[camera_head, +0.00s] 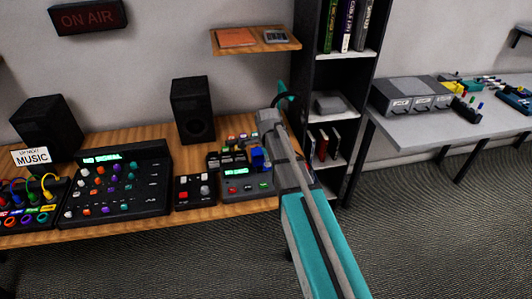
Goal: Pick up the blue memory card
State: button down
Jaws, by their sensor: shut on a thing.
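The blue memory card (257,157) shows as a small blue block at the tip of my gripper (261,150), over the right side of a grey device (233,190) on the wooden desk. My gripper is shut on the blue card. The arm hides part of the gripper and the device's right edge. I cannot tell whether the card still touches the device. Several small coloured pieces (242,138) sit just behind it.
A mixer (117,187) and a small control box (194,191) stand left of the device on the desk (150,232). Two black speakers (193,110) stand behind. A dark bookshelf (345,110) rises to the right, close to my arm. A grey table (440,130) stands farther right.

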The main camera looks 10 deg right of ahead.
jog(key=shift+s+r+p, duration=0.2)
jog(key=shift+s+r, duration=0.15)
jog(key=shift+s, duration=0.4)
jog(key=shift+s+r+p, duration=0.2)
jog(key=shift+s+r, duration=0.1)
jog(key=shift+s, duration=0.4)
jog(key=shift+s, duration=0.15)
